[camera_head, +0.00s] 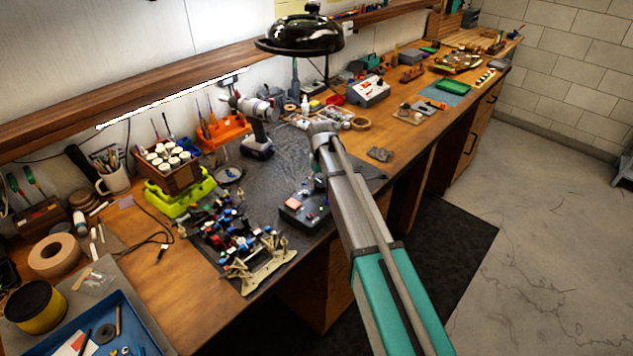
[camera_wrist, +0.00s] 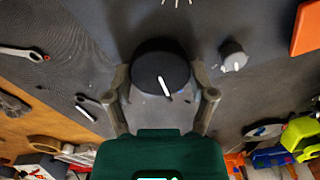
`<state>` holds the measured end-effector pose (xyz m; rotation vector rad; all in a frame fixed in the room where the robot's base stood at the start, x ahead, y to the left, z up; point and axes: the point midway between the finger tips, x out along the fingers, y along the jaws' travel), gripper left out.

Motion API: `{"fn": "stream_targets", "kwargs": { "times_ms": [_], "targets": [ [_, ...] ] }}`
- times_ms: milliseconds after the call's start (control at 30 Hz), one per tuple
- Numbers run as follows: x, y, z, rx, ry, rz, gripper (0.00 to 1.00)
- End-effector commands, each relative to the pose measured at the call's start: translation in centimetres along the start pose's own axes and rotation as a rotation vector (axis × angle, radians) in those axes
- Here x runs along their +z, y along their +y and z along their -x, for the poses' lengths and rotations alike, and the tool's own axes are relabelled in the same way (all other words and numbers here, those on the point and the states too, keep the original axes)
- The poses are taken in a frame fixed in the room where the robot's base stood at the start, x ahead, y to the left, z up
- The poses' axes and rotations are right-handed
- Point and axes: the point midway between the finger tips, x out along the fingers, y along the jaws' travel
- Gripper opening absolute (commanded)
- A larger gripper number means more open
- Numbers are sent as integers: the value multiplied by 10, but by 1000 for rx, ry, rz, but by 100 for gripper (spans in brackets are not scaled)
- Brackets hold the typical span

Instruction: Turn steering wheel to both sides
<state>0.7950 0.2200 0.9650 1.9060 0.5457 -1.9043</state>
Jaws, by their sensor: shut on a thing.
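The steering wheel shows in the wrist view as a round black knob (camera_wrist: 160,72) with a white pointer line, on a dark grey control box (camera_wrist: 215,20). My gripper (camera_wrist: 158,80) has one finger on each side of the knob and is shut on it. The pointer line is tilted, not square to the picture. In the head view the control box (camera_head: 297,214) stands at the bench's front edge, partly behind my arm. The gripper and the black knob cannot be made out there.
A smaller grey knob (camera_wrist: 233,55) sits close to the right finger, and an orange block (camera_wrist: 306,28) is beyond it. An RC car chassis (camera_head: 240,240) lies left of the box. A cordless drill (camera_head: 257,125) stands behind.

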Motion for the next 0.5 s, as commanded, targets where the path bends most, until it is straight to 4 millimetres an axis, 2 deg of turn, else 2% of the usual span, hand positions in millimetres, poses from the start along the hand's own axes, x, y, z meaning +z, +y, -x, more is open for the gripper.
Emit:
{"fn": "stream_targets", "kwargs": {
  "times_ms": [500],
  "targets": [
    [0, 0, 0, 0, -2, -368, 24]
  ]
}}
